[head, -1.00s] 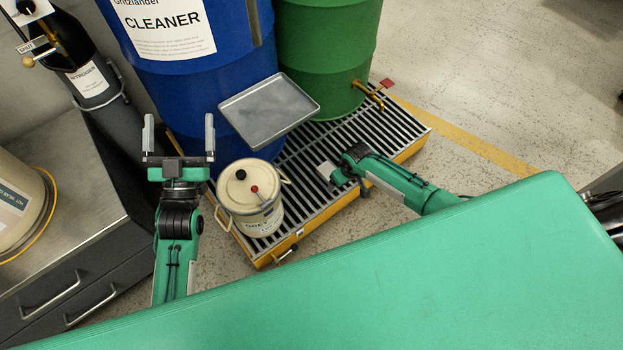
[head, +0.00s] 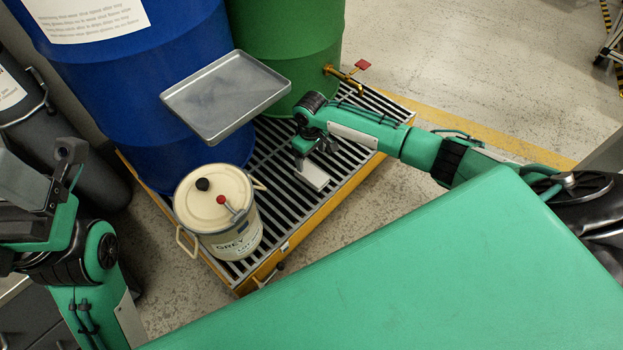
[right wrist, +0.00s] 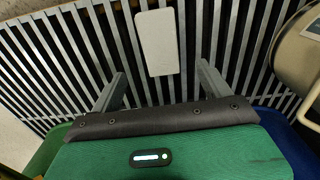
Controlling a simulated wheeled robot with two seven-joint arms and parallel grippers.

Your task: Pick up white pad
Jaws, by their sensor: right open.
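The white pad (head: 312,175) lies flat on the slatted grate, right of the cream can in the head view. In the right wrist view the white pad (right wrist: 157,42) is a pale rounded rectangle lying across the slats. My right gripper (head: 314,158) points down just above and behind the pad in the head view. In the right wrist view its two fingers (right wrist: 161,84) are spread apart with nothing between them, and the pad lies beyond the gap. My left gripper (head: 62,165) is at the left edge, partly cut off, its jaws unclear.
A cream can (head: 215,215) with handles stands on the grate (head: 335,150). A grey tray (head: 226,95) sits above it, in front of the blue drum (head: 130,80) and green drum (head: 285,40). A brass tap (head: 345,78) sticks out from the green drum.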

